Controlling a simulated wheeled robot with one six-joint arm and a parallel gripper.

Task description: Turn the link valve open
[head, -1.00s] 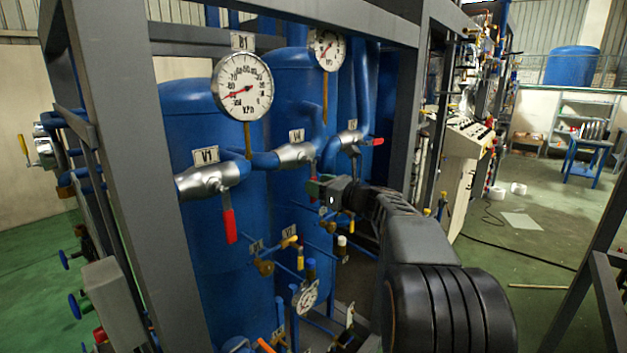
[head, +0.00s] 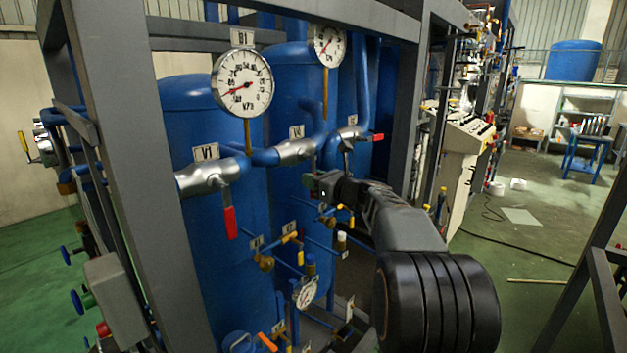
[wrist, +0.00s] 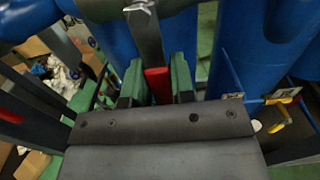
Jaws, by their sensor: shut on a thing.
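The link valve appears to be the silver valve body (head: 294,152) labelled V4, on the blue pipe between the two blue tanks. Its lever runs down to a red grip that shows in the wrist view (wrist: 157,86). My gripper (head: 318,184) is below and slightly right of that valve body. In the wrist view my green fingers (wrist: 157,80) stand on either side of the red grip and are shut on it. The lever's grey metal part (wrist: 149,38) rises beyond the fingers. In the head view the red grip is hidden by my gripper.
Valve V1 (head: 205,178) has its red lever (head: 230,222) hanging down at left. A third valve (head: 347,136) has its red lever (head: 378,137) pointing right. A round gauge (head: 243,82) stands above. Grey frame posts (head: 125,180) flank the tanks. Small yellow-handled valves (head: 290,238) sit below.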

